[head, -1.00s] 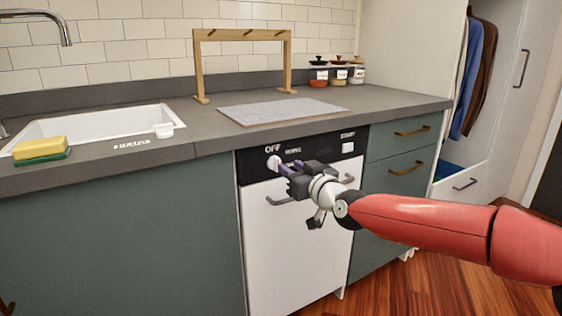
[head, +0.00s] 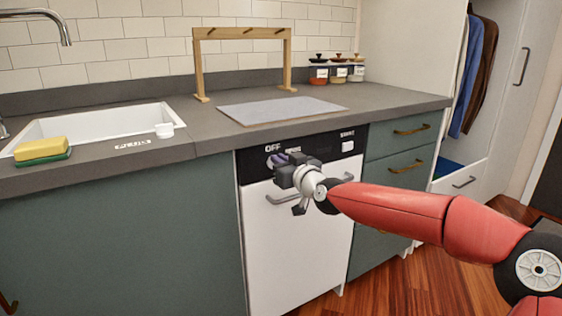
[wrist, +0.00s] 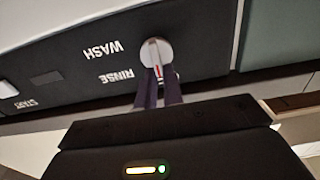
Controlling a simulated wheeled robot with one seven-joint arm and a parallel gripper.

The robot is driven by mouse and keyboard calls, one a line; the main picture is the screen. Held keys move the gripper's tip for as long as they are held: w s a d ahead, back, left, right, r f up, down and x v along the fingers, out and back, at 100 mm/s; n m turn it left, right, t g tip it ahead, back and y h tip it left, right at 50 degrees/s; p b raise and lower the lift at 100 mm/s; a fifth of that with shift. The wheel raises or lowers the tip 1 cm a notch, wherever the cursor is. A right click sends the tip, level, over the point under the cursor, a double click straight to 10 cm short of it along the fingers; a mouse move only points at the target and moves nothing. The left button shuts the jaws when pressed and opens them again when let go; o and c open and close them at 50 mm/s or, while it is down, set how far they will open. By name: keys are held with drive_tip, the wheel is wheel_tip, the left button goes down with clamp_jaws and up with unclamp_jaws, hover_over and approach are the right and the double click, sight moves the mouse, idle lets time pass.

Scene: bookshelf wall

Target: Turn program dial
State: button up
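The program dial (head: 271,162) is a white round knob on the black control panel of a white dishwasher (head: 285,235), below the OFF label. In the wrist view the dial (wrist: 155,53) shows a raised grip and a small red mark, with WASH and RINSE labels to its left. My gripper (head: 279,158) is right in front of the dial and partly covers it. In the wrist view my gripper's two dark purple fingers (wrist: 155,72) reach the dial's lower edge, with a narrow gap between them. I cannot tell whether they touch or pinch the grip.
A START button (head: 348,146) is at the panel's right, and a door handle (head: 335,189) runs below. The grey counter (head: 195,140) overhangs the panel. A sink (head: 95,128) and sponge (head: 42,149) are at left, and drawers (head: 405,155) at right.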

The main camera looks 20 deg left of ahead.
clamp_jaws()
drive_tip(key=m+b, duration=0.3)
drive_tip(key=m, duration=0.1)
drive_tip(key=m+b, duration=0.3)
drive_tip(key=m, duration=0.1)
drive_tip(key=w+d+f+m+b, duration=0.1)
drive_tip(key=m+b, duration=0.2)
drive_tip(key=shift+w+m, duration=0.1)
drive_tip(key=shift+m, duration=0.3)
idle(0.4)
drive_tip(key=o, duration=0.6)
unclamp_jaws()
drive_tip(key=shift+o, duration=0.2)
